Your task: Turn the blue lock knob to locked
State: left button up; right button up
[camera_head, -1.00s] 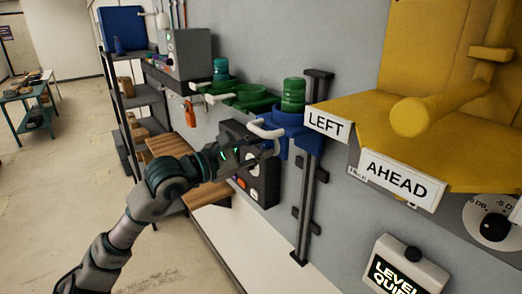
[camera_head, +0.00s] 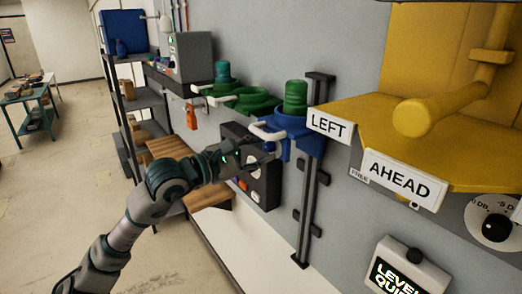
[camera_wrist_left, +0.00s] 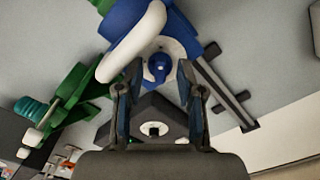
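The blue lock knob (camera_wrist_left: 159,66) sits on a round white plate (camera_wrist_left: 172,46) in the left wrist view. It is on the underside of the blue bracket (camera_head: 283,120), which has a white handle (camera_head: 264,132) and a green cylinder (camera_head: 295,96). The knob does not show clearly in the head view. My left gripper (camera_head: 271,151) is just below the bracket. In the left wrist view, its fingers (camera_wrist_left: 160,78) are apart, with the knob seen between and beyond the tips. I cannot tell whether they touch it. My right gripper is not in view.
A dark vertical rail (camera_head: 310,190) runs down the wall beside the bracket. A dark control box (camera_head: 262,182) is behind my gripper. A yellow shelf (camera_head: 370,115) with LEFT and AHEAD signs is to the right. Green brackets (camera_head: 248,98) are further left.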

pick_arm(q)
jog(key=shift+a, duration=0.15)
jog(key=shift+a+f, duration=0.1)
jog(key=shift+a, duration=0.15)
jog(key=v, duration=1.1)
jog(key=shift+s+a, duration=0.2)
jog(key=shift+s, duration=0.05)
jog(key=shift+d, duration=0.15)
